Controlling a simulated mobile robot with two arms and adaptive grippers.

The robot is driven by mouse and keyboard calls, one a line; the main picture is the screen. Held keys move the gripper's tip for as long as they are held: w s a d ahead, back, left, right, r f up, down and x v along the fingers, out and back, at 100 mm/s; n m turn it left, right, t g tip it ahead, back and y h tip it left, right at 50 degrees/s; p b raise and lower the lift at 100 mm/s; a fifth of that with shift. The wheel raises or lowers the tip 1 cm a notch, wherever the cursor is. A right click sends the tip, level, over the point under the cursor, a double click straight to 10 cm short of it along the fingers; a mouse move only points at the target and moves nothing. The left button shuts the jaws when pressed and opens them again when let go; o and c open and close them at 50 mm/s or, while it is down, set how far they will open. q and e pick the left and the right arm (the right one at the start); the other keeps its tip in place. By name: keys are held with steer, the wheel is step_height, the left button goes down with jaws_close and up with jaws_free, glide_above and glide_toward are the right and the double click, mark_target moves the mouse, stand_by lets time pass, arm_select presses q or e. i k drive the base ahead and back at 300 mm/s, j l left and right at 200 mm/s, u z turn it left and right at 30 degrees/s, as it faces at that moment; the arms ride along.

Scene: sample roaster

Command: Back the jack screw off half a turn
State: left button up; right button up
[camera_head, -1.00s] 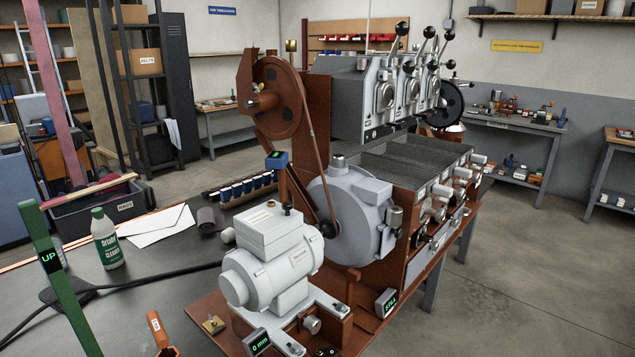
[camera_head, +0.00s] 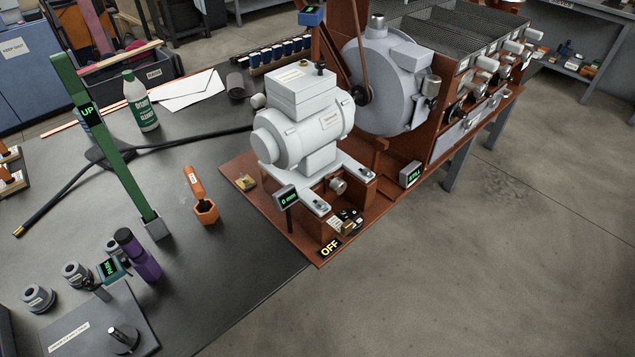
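The white motor (camera_head: 300,130) sits on a rust-brown base plate (camera_head: 240,178) at the table's front right. Below its mounting rails is a round grey knob (camera_head: 338,185), and in front of that a dark and brass fitting (camera_head: 348,219). I cannot tell for certain which of these is the jack screw. A small display (camera_head: 287,197) beside them reads 0 mm. A label (camera_head: 329,247) at the plate's front corner reads OFF. Neither of my grippers shows in this view.
An orange-handled tool (camera_head: 194,184) stands in an orange holder (camera_head: 206,212). A green post (camera_head: 105,140) marked UP rises at left. A purple item (camera_head: 138,256) and grey round parts (camera_head: 38,298) are at lower left. A display (camera_head: 412,174) reads STILL. Floor at right is clear.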

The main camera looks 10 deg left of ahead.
mark_target(337, 185)
steer(key=i+l+u, duration=0.1)
steer(key=u, duration=1.2)
steer(key=l+u, duration=0.3)
steer(key=l, duration=0.2)
steer(key=l+u, duration=0.3)
steer(key=l, duration=0.2)
steer(key=l+u, duration=0.3)
steer(key=l, duration=0.2)
steer(key=k+l+u, duration=0.3)
steer(key=l, duration=0.2)
steer(key=l+u, duration=0.3)
steer(key=l, duration=0.15)
steer(key=k, duration=0.05)
